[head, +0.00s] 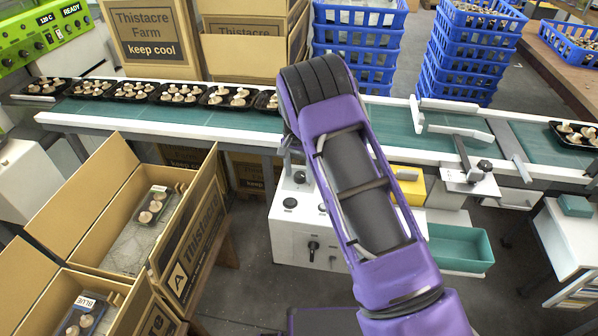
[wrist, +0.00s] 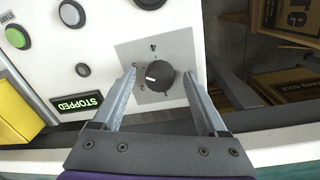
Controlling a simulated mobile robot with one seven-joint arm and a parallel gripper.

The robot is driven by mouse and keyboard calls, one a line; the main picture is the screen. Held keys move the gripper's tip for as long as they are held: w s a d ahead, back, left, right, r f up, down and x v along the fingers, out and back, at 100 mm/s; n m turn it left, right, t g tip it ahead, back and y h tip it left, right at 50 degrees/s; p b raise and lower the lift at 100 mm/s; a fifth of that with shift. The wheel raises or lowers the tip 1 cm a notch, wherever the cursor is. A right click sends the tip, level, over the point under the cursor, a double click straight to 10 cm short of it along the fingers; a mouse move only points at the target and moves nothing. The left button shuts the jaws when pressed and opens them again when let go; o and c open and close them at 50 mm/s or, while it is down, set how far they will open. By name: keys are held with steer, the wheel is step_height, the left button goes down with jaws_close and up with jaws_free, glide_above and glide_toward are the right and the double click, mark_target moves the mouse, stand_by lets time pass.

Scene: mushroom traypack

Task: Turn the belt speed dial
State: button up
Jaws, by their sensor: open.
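The belt speed dial (wrist: 159,76) is a round black knob on a grey square plate with marks around it. Its white pointer line points to the left in the wrist view. My gripper (wrist: 158,73) is open, with one finger on each side of the dial and a visible gap to the knob on both sides. Nothing is held. In the head view a black knob (head: 299,177) on top of the white control box (head: 281,228) seems to be the same dial. My purple arm hides most of the gripper there.
A lit STOPPED sign (wrist: 76,104) and several buttons share the panel. The conveyor belt (head: 190,113) carries mushroom trays behind the box. An open carton (head: 190,240) stands at left.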

mark_target(296, 174)
step_height(296, 174, up, 18)
steer(key=p, duration=0.2)
steer(key=shift+w+a+f, duration=0.25)
steer(key=shift+a, duration=0.2)
